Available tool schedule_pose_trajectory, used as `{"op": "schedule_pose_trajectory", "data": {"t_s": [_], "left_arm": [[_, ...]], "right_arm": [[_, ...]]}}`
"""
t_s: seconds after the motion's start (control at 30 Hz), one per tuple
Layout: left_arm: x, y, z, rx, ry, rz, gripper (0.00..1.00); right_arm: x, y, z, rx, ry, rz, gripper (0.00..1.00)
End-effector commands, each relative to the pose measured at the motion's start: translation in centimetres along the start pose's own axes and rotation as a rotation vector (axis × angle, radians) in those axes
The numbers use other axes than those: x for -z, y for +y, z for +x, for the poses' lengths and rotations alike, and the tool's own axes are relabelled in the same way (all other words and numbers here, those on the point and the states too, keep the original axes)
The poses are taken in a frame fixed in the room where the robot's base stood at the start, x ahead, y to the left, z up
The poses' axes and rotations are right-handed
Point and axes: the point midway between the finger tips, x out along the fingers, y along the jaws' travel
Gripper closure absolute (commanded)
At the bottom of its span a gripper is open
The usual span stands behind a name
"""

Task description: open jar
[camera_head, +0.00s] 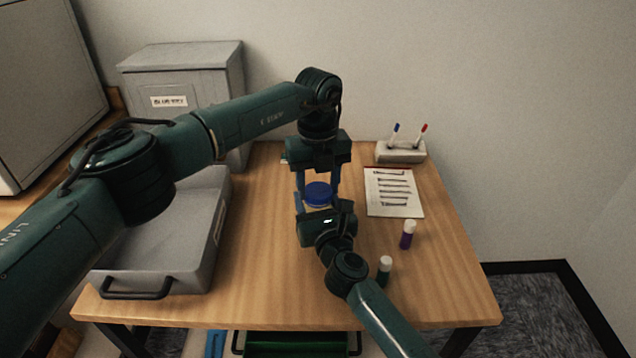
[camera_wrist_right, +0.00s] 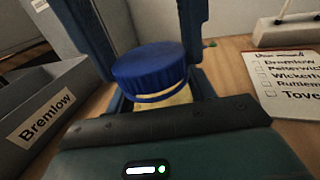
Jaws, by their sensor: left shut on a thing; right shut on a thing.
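A jar with a ridged blue lid (camera_head: 318,192) is held above the wooden table, near its middle. The lid also shows large in the right wrist view (camera_wrist_right: 150,68), with a strip of the pale yellowish jar body (camera_wrist_right: 178,97) below it. My left gripper (camera_head: 318,186) points down from above, its two fingers on either side of the lid, shut on it. My right gripper (camera_head: 318,208) reaches in from the front and is shut on the jar body below the lid. Most of the jar body is hidden by my right gripper.
A grey open tray (camera_head: 160,245) lies at the left, before a grey labelled box (camera_head: 180,85). A written list (camera_head: 394,193), a pen holder (camera_head: 400,153), a purple-bodied vial (camera_head: 407,236) and a dark green vial (camera_head: 385,268) stand or lie to the right. The front middle table is clear.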

Motion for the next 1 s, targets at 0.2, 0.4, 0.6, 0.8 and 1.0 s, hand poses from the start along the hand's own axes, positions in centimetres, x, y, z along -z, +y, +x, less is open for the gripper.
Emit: {"op": "schedule_pose_trajectory", "data": {"t_s": [0.2, 0.4, 0.6, 0.8, 1.0], "left_arm": [[0.05, -0.03, -0.05, -0.001, 0.001, -0.476, 0.78], [0.05, -0.03, -0.08, -0.001, 0.001, -0.919, 0.78], [0.04, -0.04, -0.11, 0.0, 0.001, -1.358, 0.78], [0.03, -0.03, -0.13, 0.0, 0.001, -1.672, 0.78], [0.02, -0.03, -0.14, 0.0, 0.001, -1.759, 0.78]], "right_arm": [[0.07, -0.08, 0.0, 0.002, 0.001, -0.001, 1.0], [0.08, -0.09, 0.0, 0.002, 0.002, -0.001, 1.0], [0.07, -0.08, 0.0, 0.002, 0.001, -0.001, 1.0], [0.07, -0.07, 0.0, 0.002, 0.001, -0.001, 1.0], [0.07, -0.07, 0.0, 0.001, 0.001, -0.001, 1.0]]}}
